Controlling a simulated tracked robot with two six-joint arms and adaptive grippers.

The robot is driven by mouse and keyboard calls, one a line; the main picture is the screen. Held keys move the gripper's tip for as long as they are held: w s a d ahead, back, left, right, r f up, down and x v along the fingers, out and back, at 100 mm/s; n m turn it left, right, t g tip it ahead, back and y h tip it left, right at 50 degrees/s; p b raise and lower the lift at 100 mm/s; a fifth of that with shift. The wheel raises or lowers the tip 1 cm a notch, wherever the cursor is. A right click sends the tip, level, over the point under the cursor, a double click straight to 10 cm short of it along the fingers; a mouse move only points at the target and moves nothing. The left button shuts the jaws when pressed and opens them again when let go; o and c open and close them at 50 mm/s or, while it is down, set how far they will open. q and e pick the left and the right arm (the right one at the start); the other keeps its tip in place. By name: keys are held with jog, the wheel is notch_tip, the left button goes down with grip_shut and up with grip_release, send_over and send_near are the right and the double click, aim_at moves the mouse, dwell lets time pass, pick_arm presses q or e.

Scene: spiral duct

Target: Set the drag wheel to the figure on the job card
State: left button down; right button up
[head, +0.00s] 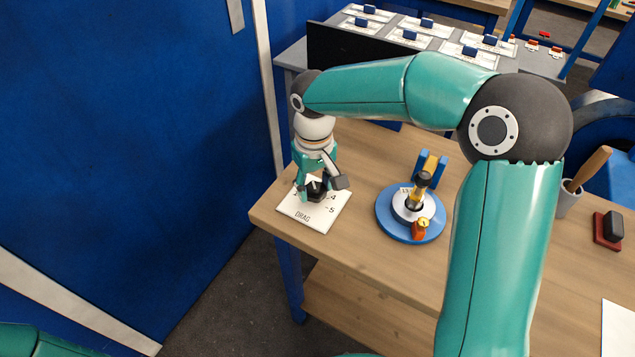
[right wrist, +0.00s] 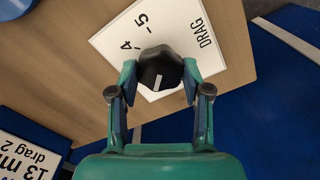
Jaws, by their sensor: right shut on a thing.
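The drag wheel is a black knob (right wrist: 160,68) on a white plate (head: 325,215) marked DRAG, at the table's near left corner. My right gripper (head: 316,190) comes down over it with its fingers shut on the knob's sides, as the right wrist view (right wrist: 160,85) shows. A white mark on the knob points to the lower side in that view, away from the figures 4 and 5. Other figures are hidden by the knob and fingers. A white card (right wrist: 30,155), partly cut off, reads "13 m" and "drag 2". My left gripper is out of view.
A blue round base with a brass and white fitting (head: 412,212) stands right of the plate. A grey cup with a wooden handle (head: 568,200) and a dark red stamp-like block (head: 608,230) are further right. A grey table (head: 553,68) with cards stands behind.

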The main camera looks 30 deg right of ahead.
aim_at(315, 188)
jog(key=shift+w+r, duration=0.15)
jog(key=shift+w, duration=0.05)
jog(key=o, duration=1)
jog(key=shift+o, duration=0.8)
jog(key=shift+s, duration=0.1)
notch_tip(315, 188, up, 12)
jog(key=shift+f, duration=0.2)
